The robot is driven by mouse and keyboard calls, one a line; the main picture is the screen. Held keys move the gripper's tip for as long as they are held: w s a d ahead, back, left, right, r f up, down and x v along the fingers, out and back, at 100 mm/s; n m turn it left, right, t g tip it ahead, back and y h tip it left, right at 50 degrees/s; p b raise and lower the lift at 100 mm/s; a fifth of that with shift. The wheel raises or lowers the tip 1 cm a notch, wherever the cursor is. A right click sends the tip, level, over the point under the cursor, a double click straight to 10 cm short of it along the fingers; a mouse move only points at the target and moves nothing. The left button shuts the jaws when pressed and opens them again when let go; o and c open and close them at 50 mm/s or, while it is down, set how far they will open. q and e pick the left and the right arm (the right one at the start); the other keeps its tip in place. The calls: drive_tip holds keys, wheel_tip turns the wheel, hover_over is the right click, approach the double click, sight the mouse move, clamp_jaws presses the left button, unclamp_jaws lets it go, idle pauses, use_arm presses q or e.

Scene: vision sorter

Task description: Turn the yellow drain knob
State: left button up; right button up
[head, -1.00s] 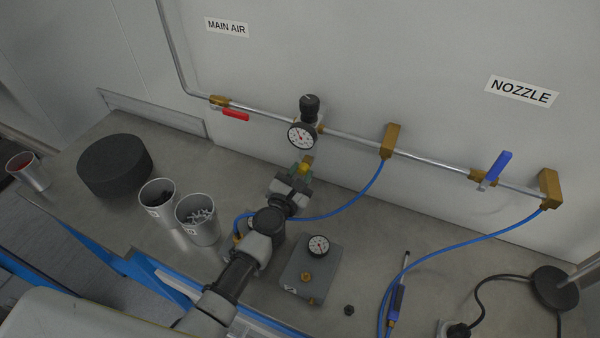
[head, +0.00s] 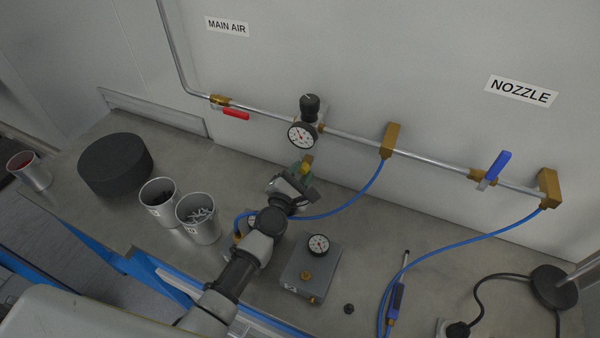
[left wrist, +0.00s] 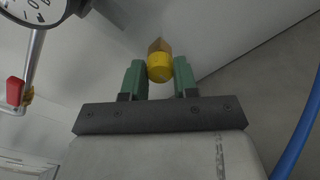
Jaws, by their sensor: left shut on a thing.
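The yellow drain knob (left wrist: 160,68) shows in the left wrist view between the two green fingers of my left gripper (left wrist: 159,75), which is shut on it. A brass fitting (left wrist: 158,46) sits just beyond the knob. In the head view the knob (head: 304,168) is a small yellow patch below the regulator gauge (head: 302,135), partly hidden by my left gripper (head: 297,181). The gripper looks rolled there, with its fingers slanted. My right gripper is in neither view.
A metal pipe with a red-handled valve (head: 235,114) and a blue-handled valve (head: 495,170) runs along the wall. A grey gauge box (head: 298,282), metal cups (head: 200,220) and a black round block (head: 115,165) stand on the bench. A blue hose (head: 345,207) passes beside my gripper.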

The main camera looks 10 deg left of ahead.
use_arm(q)
drive_tip(key=o, duration=0.9)
drive_tip(key=s, duration=0.3)
drive_tip(key=s+a, duration=0.1)
drive_tip(key=s, duration=0.3)
drive_tip(key=s+a, duration=0.1)
drive_tip(key=s, duration=0.2)
drive_tip(key=shift+s, duration=0.35)
